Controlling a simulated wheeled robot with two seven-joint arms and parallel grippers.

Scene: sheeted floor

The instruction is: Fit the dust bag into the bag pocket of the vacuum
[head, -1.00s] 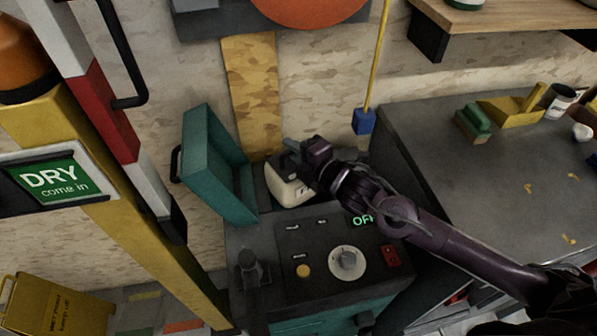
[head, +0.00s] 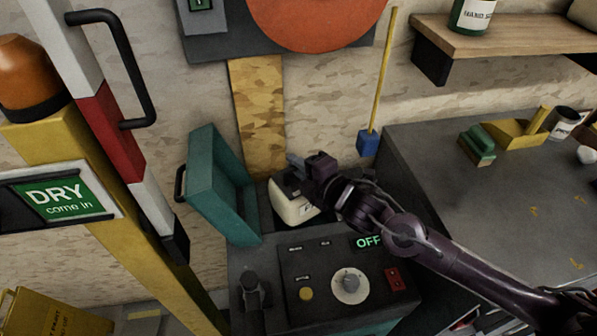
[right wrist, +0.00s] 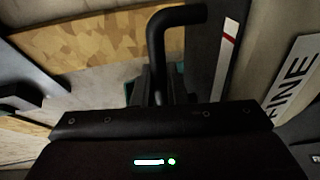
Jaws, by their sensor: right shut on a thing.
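The vacuum (head: 275,268) is a dark and teal machine with a control panel, a dial and a lit OFF sign. Its teal lid (head: 216,187) stands open at the left. The cream dust bag (head: 291,205) with dark lettering is at the opening behind the panel. My right gripper (head: 297,168) is shut at the top of the bag, its tips partly hidden by the wrist. In the right wrist view, part of the bag shows with the letters FINE (right wrist: 292,80). The bag's lower end and the pocket are hidden. My left gripper is not in view.
A grey workbench (head: 440,185) with a green brush (head: 477,146) and a yellow dustpan (head: 517,131) stands at the right. A yellow post (head: 150,235) with a DRY sign (head: 58,197) stands at the left. A blue-ended yellow stick (head: 368,142) leans on the wall.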

